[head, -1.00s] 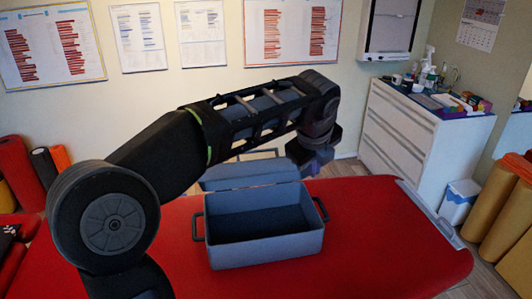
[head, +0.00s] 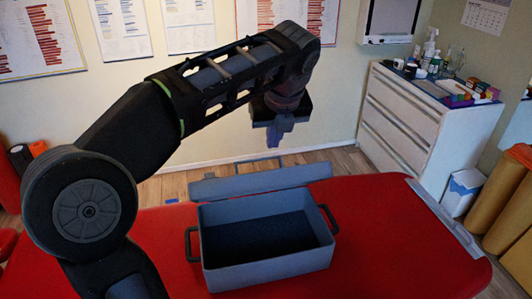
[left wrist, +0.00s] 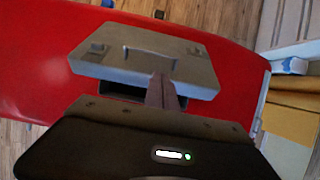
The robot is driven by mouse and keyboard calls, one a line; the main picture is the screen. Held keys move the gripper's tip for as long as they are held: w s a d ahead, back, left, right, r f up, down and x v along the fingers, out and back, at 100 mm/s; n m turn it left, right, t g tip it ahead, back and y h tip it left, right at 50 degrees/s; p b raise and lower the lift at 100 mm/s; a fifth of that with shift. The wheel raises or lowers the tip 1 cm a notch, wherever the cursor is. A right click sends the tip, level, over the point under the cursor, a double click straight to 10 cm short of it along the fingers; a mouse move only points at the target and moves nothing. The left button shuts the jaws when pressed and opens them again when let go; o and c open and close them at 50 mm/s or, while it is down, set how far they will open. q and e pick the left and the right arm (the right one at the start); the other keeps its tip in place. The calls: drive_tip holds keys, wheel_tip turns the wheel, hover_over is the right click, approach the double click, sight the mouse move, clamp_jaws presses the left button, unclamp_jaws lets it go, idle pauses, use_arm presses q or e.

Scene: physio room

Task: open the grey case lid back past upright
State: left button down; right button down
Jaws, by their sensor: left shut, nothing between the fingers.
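The grey case (head: 265,270) stands on the red table, its dark inside open to view. Its grey lid (head: 262,180) is swung back at the rear edge and leans away from the box, past upright. In the left wrist view the lid (left wrist: 190,68) shows as a broad grey panel with a handle, and the box is mostly hidden. My left gripper (head: 275,138) is above and behind the lid, apart from it in the head view. Its fingers (left wrist: 162,92) are shut and empty, seen in front of the lid in the wrist view. My right gripper is not in view.
The red table (head: 400,230) is clear around the case. A white drawer cabinet (head: 415,125) with bottles and small boxes stands at the back right. Tan rolls (head: 515,215) stand at the right edge. Wooden floor shows behind the table.

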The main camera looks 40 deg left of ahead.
sight(256, 178)
use_arm(q)
drive_tip(key=shift+s+d+r, duration=0.1)
drive_tip(key=shift+d, duration=0.05)
drive_tip(key=x, duration=1)
idle(0.4)
